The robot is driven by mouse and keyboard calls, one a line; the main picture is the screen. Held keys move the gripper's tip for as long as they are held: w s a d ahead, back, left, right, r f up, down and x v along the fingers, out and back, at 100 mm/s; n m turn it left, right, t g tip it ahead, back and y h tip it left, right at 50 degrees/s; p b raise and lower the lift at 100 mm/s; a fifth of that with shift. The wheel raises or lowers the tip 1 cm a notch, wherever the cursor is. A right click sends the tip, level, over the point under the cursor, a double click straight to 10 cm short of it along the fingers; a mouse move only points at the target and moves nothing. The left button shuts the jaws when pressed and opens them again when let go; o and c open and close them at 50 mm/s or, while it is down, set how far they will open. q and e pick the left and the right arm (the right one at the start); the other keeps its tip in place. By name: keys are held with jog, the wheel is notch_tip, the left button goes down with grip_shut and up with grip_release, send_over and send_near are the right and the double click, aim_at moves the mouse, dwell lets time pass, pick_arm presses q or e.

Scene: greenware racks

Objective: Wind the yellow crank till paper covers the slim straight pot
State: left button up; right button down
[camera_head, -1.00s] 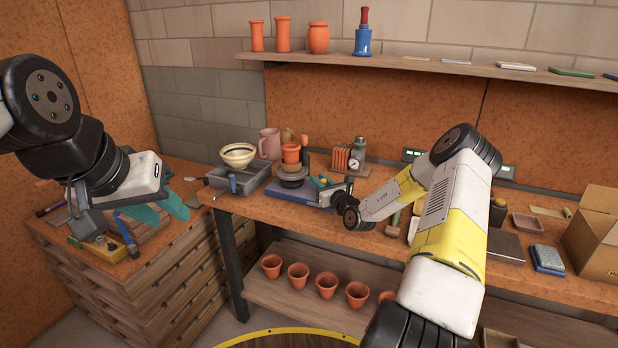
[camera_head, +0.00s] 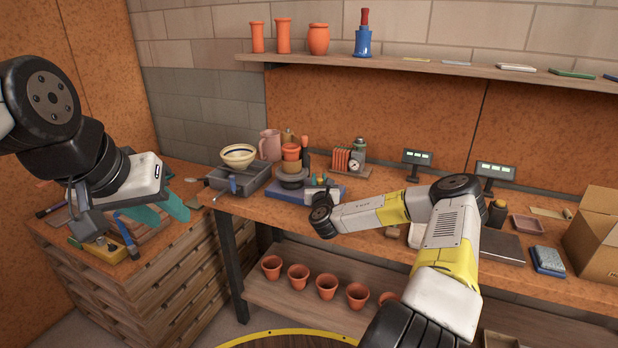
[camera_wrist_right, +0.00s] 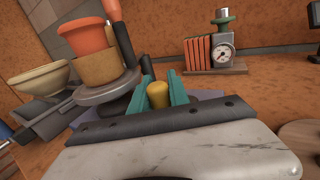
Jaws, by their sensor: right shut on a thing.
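The yellow crank's knob (camera_wrist_right: 158,95) sits between the teal fingers of my right gripper (camera_wrist_right: 160,92), which is shut on it. In the head view my right gripper (camera_head: 322,190) is at the blue base (camera_head: 283,193), mostly hidden by its own wrist. A dark round wheel (camera_wrist_right: 105,88) beside the crank carries a tan piece (camera_wrist_right: 97,68) and an orange pot (camera_wrist_right: 85,35). My left gripper (camera_head: 160,212) is open and empty above the left bench.
A grey tray with a striped bowl (camera_head: 239,155) is left of the wheel. A dial gauge (camera_head: 356,163) stands behind it. Two small displays (camera_head: 417,157) (camera_head: 495,170) stand at the back. Several pots line the lower shelf (camera_head: 330,310). A carton (camera_head: 598,240) is at right.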

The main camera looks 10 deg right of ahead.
jog(key=shift+w+d+f+m+g+h, duration=0.15)
jog(key=shift+m+g+h, duration=0.15)
jog(key=shift+m+h, duration=0.5)
jog(key=shift+w+a+r+m+g+h, duration=0.1)
jog(key=shift+w+m+g+h, duration=0.2)
jog(key=shift+h, duration=0.75)
jog(key=shift+w+d+f+m+g+h, duration=0.1)
jog(key=shift+m+g+h, duration=0.2)
jog(key=shift+m+h, duration=0.55)
jog(key=shift+w+d+m+g+h, duration=0.15)
jog(key=shift+d+m+g+h, duration=0.1)
jog(key=shift+m+g+h, duration=0.8)
jog(key=shift+w+d+m+g+h, duration=0.2)
jog(key=shift+m+g+h, duration=0.45)
jog(key=shift+h, duration=0.8)
jog(key=shift+d, duration=0.1)
jog(key=c, duration=1.3)
grip_release()
jog(key=shift+o, duration=0.2)
jog(key=v, duration=0.7)
jog(key=shift+s+a, duration=0.2)
jog(key=shift+a, duration=0.15)
